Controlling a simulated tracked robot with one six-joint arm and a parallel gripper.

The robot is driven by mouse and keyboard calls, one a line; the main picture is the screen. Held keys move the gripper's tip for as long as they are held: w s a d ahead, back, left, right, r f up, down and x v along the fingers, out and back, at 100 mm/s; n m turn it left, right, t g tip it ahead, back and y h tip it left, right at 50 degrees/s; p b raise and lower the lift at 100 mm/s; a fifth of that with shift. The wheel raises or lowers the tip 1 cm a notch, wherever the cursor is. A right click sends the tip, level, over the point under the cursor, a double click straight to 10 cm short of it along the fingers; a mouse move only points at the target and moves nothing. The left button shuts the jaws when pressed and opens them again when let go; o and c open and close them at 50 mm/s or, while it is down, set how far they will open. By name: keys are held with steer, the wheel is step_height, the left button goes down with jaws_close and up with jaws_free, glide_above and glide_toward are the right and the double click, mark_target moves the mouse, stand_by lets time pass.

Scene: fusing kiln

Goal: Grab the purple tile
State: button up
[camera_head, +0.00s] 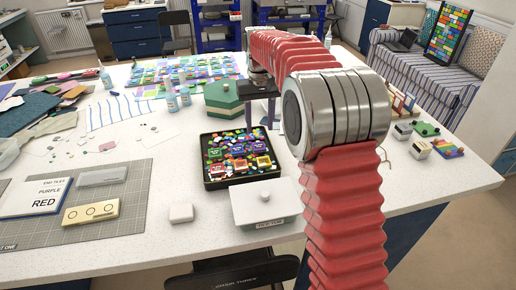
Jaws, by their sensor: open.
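A black tray (208,182) on the white table holds many small coloured glass pieces and several larger square tiles.
A white lidded box (258,208) stands just in front of the tray. A green octagonal box (222,98) stands behind it. Small pieces and bottles (171,103) stand farther back. Table around the white block (181,213) is clear.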

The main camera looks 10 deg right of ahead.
mark_target(259, 146)
steer(key=shift+f, duration=1.3)
steer(key=shift+w+a+f, duration=0.1)
steer(key=shift+a+f, duration=0.05)
steer(key=shift+f, duration=2.45)
steer(key=shift+c, duration=0.2)
steer(key=c, duration=0.8)
